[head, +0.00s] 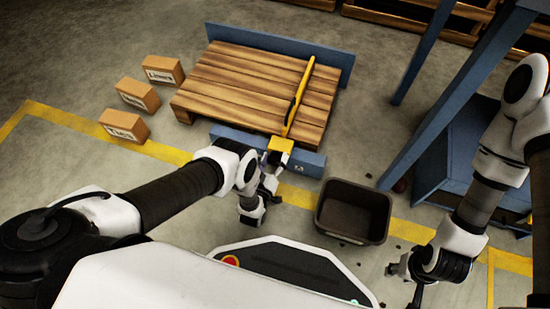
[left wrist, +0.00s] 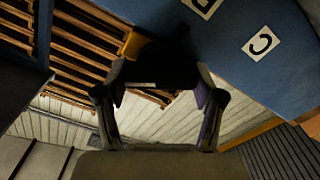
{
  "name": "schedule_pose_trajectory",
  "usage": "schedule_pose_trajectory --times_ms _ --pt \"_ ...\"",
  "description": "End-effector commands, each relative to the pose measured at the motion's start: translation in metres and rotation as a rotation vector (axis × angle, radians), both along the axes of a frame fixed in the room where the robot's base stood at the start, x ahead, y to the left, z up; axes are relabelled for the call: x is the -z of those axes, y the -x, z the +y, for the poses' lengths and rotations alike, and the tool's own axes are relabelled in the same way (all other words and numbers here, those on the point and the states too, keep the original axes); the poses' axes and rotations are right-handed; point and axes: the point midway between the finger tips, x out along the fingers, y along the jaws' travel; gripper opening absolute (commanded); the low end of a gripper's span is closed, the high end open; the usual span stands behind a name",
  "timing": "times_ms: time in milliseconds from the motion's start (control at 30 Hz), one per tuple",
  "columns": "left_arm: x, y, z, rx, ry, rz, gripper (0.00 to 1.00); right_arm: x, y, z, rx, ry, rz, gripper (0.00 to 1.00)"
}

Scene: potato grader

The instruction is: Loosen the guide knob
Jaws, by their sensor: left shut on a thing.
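The guide is a long yellow bar (head: 299,95) lying across the wooden pallet, with a yellow block (head: 281,145) at its near end on the blue rail (head: 308,163). My left gripper (head: 270,181) is just below that block. In the left wrist view its two fingers (left wrist: 157,95) stand on either side of a dark knob (left wrist: 160,62) and are shut on it. The knob is in deep shadow, so its shape and any marking are unclear. In the head view the gripper and arm hide it. My right gripper (head: 401,279) is open and empty at the lower right.
A wooden pallet (head: 235,85) lies between blue rails. A dark bin (head: 353,211) stands right of my left gripper. Three labelled cardboard boxes (head: 124,126) stand at the left. A blue frame (head: 442,112) rises at the right. White lettered labels (left wrist: 262,43) mark the near rail.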

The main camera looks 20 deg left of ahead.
Motion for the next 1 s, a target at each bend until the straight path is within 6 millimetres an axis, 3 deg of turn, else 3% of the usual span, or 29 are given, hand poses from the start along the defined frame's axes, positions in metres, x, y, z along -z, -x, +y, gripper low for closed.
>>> schedule_pose_trajectory --times_ms 1000 --pt "0.0027 -0.0031 0.0041 0.000 0.915 0.025 0.34 -0.0009 0.0000 0.0000 0.000 0.000 0.000 0.40"
